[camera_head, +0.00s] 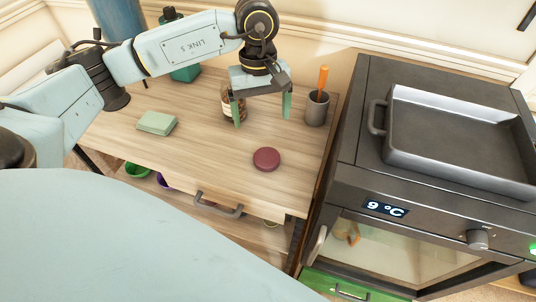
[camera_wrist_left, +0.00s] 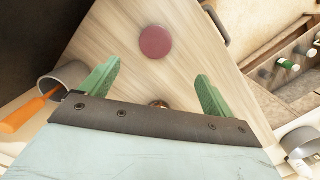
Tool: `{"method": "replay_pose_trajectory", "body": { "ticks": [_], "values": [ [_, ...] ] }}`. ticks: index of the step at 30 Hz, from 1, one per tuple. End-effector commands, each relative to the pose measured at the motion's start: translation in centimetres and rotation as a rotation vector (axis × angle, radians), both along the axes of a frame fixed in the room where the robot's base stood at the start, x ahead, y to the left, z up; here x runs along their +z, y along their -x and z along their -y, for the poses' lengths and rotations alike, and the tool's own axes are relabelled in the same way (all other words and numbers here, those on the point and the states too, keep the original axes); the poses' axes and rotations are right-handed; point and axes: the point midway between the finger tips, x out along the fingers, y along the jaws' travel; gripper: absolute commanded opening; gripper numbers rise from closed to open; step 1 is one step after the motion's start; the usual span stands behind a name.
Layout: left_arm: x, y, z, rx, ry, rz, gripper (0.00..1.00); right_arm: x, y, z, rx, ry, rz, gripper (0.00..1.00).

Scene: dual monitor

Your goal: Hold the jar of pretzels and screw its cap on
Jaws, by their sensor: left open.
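The pretzel jar (camera_head: 227,105), brown with a pale label, stands on the wooden table, partly behind a finger of my left gripper. In the left wrist view only a small brown piece of it (camera_wrist_left: 160,104) shows at the gripper's edge. The cap (camera_head: 266,159), a dark red disc, lies flat on the table in front of the jar, and also shows in the left wrist view (camera_wrist_left: 155,42). My left gripper (camera_head: 262,114) points down with its green fingers wide apart, also seen in the left wrist view (camera_wrist_left: 157,90). Nothing is between the fingertips. My right gripper is not in view.
A grey cup (camera_head: 316,110) with an orange-handled tool stands right of my left gripper. A green folded cloth or sponge (camera_head: 157,123) lies left. An oven (camera_head: 350,150) with a grey tray (camera_head: 455,145) stands right.

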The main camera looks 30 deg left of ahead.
Motion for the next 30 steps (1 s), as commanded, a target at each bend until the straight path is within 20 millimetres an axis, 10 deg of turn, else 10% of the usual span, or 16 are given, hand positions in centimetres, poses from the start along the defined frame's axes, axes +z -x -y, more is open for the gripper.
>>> {"method": "replay_pose_trajectory", "body": {
  "ticks": [12,30],
  "values": [
    [-7.0,0.5,0.7,0.000,0.002,-0.003,0.88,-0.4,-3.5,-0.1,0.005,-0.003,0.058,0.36],
    [-8.9,0.5,1.0,0.001,0.003,-0.003,0.88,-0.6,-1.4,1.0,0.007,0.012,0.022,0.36]
  ]
}}
